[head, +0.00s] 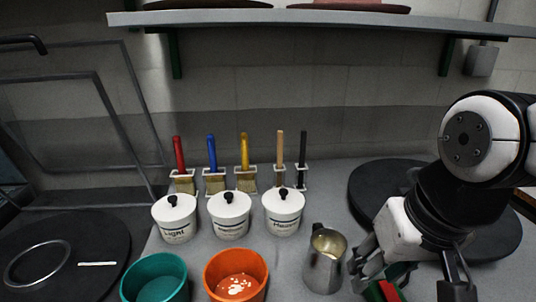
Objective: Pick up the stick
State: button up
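A thin white stick (97,264) lies flat on a black round disc (105,238) at the lower left, to the right of a metal ring. My gripper (412,282) is at the lower right, far from the stick. Its two fingers are spread wide apart, and the tips run close to or past the bottom edge. A red and green thing (385,291) shows near the left finger; it is cut off by the frame, and I cannot tell what it is.
A metal pitcher (325,258) stands just left of my gripper. An orange bowl (236,278) and a teal bowl (155,281) stand between it and the stick. Lidded white jars (229,216) and brushes stand behind. A grey shelf (320,18) spans the top.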

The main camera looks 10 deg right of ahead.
jog(key=w+d+m+t+p, duration=0.1)
jog(key=w+m+t+p, duration=0.15)
jog(key=w, duration=1.15)
jog(key=n+t+p, duration=0.4)
jog(key=t+p, duration=0.5)
jog(key=t, duration=0.3)
send_near(304, 139)
jog(key=shift+m+h, duration=0.25)
jog(key=shift+h, duration=0.15)
jog(key=w, duration=1.1)
jog(key=shift+a, duration=0.15)
jog(key=shift+s, duration=0.1)
grip_shut()
